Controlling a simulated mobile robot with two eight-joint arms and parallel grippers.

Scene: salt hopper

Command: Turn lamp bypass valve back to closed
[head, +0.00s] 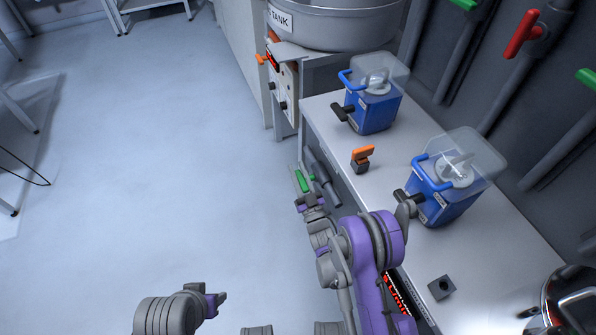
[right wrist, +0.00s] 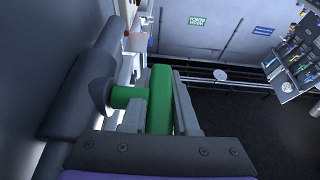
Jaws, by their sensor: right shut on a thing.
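A green valve handle (head: 303,181) shows below the front edge of the bench, beside dark pipes (head: 322,180). In the head view it looks roughly in line with the pipes; no label on it is readable. In the right wrist view the green handle (right wrist: 160,98) sits between my right gripper's fingers, and a short green stem joins it to a dark pipe (right wrist: 80,80). My right gripper (head: 309,199) is shut on the handle. My left gripper (head: 217,299) is low in the head view, away from the valve, with its finger opening unclear.
The bench (head: 330,118) carries two blue boxes with clear lids (head: 373,105) (head: 444,195) and an orange-handled part (head: 362,159). A grey tank (head: 330,25) stands at the back. A red handle (head: 523,33) is on the wall pipes. The floor at left is largely clear.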

